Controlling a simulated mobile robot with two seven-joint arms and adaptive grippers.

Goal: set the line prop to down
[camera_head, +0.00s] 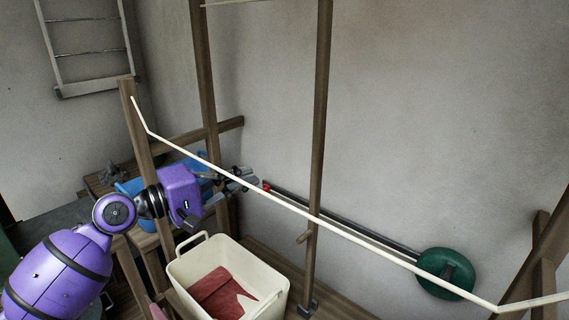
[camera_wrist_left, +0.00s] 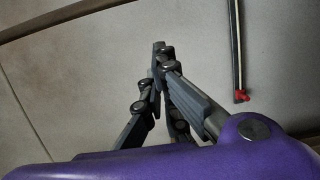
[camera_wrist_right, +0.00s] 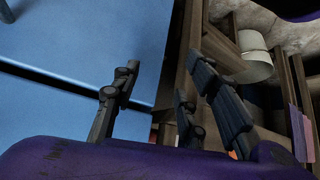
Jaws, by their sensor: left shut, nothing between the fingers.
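A long dark rod (camera_head: 345,222) with a red tip runs along the wall to a green round disc (camera_head: 446,273); I take it to be the line prop, though a wooden post (camera_head: 318,130) also stands near the line. The rod slopes down to the right. The left wrist view shows the rod's red end (camera_wrist_left: 241,96) to the right of my left gripper (camera_wrist_left: 160,52). That gripper (camera_head: 256,181) is shut and empty, close to the red tip but apart from it in the wrist view. My right gripper (camera_wrist_right: 155,85) shows only in its wrist view, open and empty.
A pale line (camera_head: 225,172) crosses in front of the posts. A cream bin (camera_head: 278,294) with red cloth (camera_head: 220,293) stands below my left gripper. A blue tub (camera_head: 133,187) is behind my left arm. A ladder-like rack (camera_head: 88,52) hangs at upper left.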

